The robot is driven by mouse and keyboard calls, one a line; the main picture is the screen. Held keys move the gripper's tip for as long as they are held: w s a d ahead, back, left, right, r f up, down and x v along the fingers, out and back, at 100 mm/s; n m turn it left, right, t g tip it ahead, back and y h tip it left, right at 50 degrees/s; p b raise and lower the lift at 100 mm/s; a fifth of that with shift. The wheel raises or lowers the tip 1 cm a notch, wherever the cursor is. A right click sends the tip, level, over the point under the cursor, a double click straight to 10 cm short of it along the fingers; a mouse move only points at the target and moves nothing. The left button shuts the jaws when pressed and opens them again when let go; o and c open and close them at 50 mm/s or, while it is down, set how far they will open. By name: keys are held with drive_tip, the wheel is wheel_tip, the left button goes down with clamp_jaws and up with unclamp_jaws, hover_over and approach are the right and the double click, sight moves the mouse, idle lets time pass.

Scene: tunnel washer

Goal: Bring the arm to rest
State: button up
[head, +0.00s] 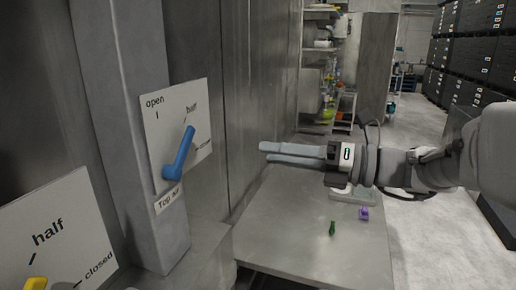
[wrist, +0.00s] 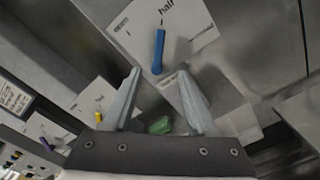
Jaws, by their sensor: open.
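My arm reaches in from the right in the head view, and my gripper (head: 264,151) points left, above a grey metal table. It is open and empty, apart from the blue lever (head: 179,155). The lever is on a white plate (head: 200,118) marked open, half and closed, and it points up toward half. In the wrist view, my gripper (wrist: 157,72) shows two spread fingers, with the blue lever (wrist: 158,52) beyond the tips and the word half above it. A green thing (wrist: 160,126) shows between the fingers; I cannot tell its distance.
A second plate (head: 62,235) with a yellow lever (head: 37,284) is at the lower left. The grey table (head: 290,235) holds a small green object (head: 332,228) and a purple one (head: 364,213). Shelves stand behind. Dark stacked crates (head: 478,50) line the right, with open floor between.

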drive_tip(key=s+a+f+n+g+h, duration=0.2)
drive_tip(key=s+f+n+g+h, duration=0.2)
drive_tip(key=s+f+n+h, duration=0.8)
drive_tip(key=s+d+f+n+t+h, duration=0.1)
drive_tip(key=s+d+f+n+h, duration=0.1)
drive_tip(key=d+n, duration=0.3)
drive_tip(key=s+d+f+n+t+h, duration=0.2)
drive_tip(key=d+n, duration=0.2)
drive_tip(key=n, duration=1)
drive_tip(key=shift+s+d+h+b, duration=0.25)
drive_tip(key=shift+d+h+b, duration=0.05)
drive_tip(key=shift+d+b, duration=0.15)
drive_tip(key=shift+f, duration=0.1)
drive_tip(key=shift+c, duration=0.6)
drive_tip(key=shift+a, duration=0.1)
drive_tip(key=shift+a, duration=0.1)
